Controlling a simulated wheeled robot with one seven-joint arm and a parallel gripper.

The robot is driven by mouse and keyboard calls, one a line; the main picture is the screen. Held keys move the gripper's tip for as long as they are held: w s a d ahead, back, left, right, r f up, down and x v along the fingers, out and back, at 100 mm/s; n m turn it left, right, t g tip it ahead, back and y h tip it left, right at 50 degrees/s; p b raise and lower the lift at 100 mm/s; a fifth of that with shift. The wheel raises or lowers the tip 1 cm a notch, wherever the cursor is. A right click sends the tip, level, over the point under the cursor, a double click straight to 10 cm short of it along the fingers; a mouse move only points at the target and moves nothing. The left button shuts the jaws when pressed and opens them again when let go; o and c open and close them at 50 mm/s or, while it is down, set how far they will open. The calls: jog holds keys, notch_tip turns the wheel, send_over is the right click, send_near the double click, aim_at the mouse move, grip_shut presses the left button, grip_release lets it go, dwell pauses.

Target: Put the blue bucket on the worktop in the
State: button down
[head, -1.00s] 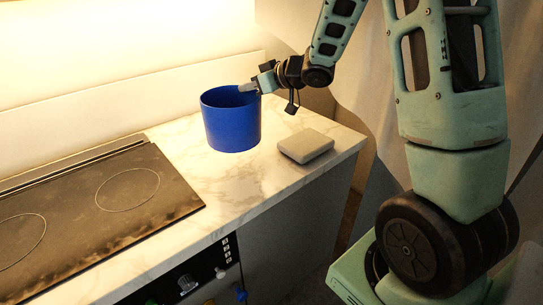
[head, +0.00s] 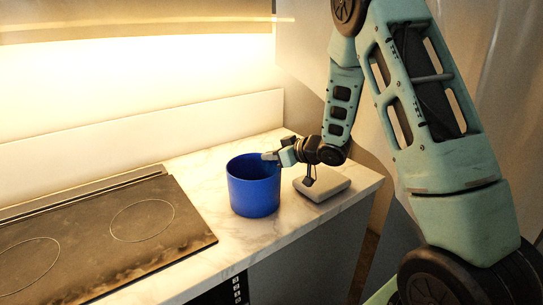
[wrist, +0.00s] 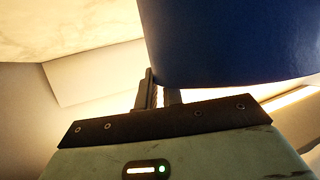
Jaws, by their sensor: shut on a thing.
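The blue bucket (head: 253,192) is upright over the marble worktop (head: 215,165), between the hob and a pale block. Its base looks at or very near the worktop, but I cannot tell for sure that it touches. My gripper (head: 270,156) is shut on the bucket's rim at its upper right side. In the wrist view the blue bucket (wrist: 235,40) fills the upper right, and the fingers of my gripper (wrist: 162,94) meet its rim. The inside bottom of the bucket is hidden.
A dark hob (head: 110,235) lies left of the bucket. The pale flat block (head: 328,188) sits just right of it, partly behind my wrist. A low white back wall (head: 150,135) runs behind. The worktop's front edge is close to the bucket.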

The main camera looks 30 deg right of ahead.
jog(key=shift+f, duration=0.15)
jog(key=c, duration=1.5)
grip_release()
jog(key=shift+c, duration=0.2)
